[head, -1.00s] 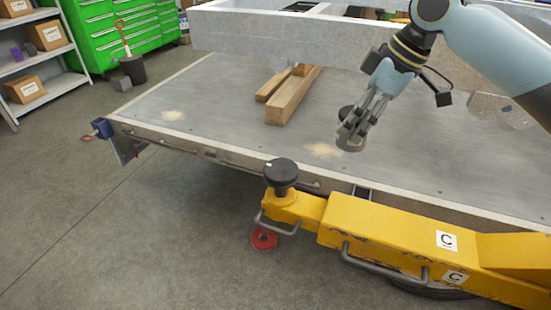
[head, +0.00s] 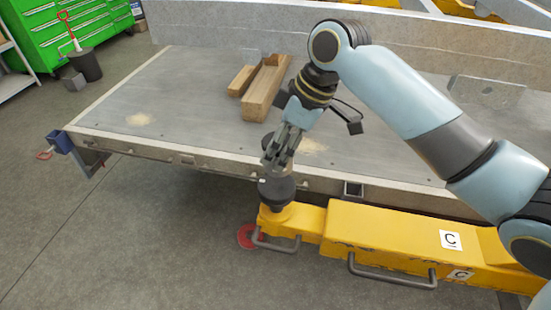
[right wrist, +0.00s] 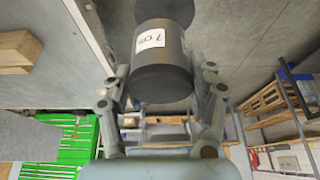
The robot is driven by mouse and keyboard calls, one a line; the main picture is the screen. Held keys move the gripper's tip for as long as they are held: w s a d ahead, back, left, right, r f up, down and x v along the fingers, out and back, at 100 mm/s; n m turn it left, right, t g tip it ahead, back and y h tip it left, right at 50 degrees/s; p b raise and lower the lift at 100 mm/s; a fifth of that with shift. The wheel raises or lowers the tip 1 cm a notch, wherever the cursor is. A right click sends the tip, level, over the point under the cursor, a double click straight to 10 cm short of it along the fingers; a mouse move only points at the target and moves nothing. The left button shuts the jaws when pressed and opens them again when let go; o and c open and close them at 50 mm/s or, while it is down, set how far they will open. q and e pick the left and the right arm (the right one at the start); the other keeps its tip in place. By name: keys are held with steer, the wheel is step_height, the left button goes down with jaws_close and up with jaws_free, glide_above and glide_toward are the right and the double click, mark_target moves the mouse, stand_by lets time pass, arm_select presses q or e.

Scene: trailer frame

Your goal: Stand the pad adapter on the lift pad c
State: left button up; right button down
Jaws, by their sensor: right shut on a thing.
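The pad adapter (right wrist: 162,62) is a dark cylinder with a white "7 cm" label, held between the fingers of my right gripper in the right wrist view. My right gripper (head: 274,160) shows in the head view directly above lift pad c, shut on the adapter, which is mostly hidden by the fingers there. Lift pad c (head: 277,192) is a round black pad on the end of the yellow arm marked C (head: 385,237). The pad's top is partly covered in the head view. I cannot tell whether adapter and pad touch. My left gripper is not in view.
The trailer bed (head: 190,105) lies behind the pad, its edge close to my gripper. Wooden beams (head: 263,92) lie on it. A red disc (head: 249,237) is low beside the yellow arm. Open floor (head: 140,240) is at the left.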

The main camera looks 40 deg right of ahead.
steer(key=shift+s+a+f, duration=0.1)
steer(key=shift+a+f, duration=0.25)
steer(key=shift+a, duration=0.1)
step_height(320, 180, down, 3)
steer(key=shift+f+p, duration=0.2)
steer(key=shift+p, duration=0.15)
steer(key=shift+f, duration=0.15)
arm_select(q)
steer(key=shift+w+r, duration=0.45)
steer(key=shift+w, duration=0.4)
arm_select(e)
steer(key=shift+c, duration=1.9)
jaws_free()
steer(key=shift+s+f, duration=0.1)
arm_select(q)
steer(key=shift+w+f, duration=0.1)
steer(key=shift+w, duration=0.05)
arm_select(e)
steer(key=v, duration=1.2)
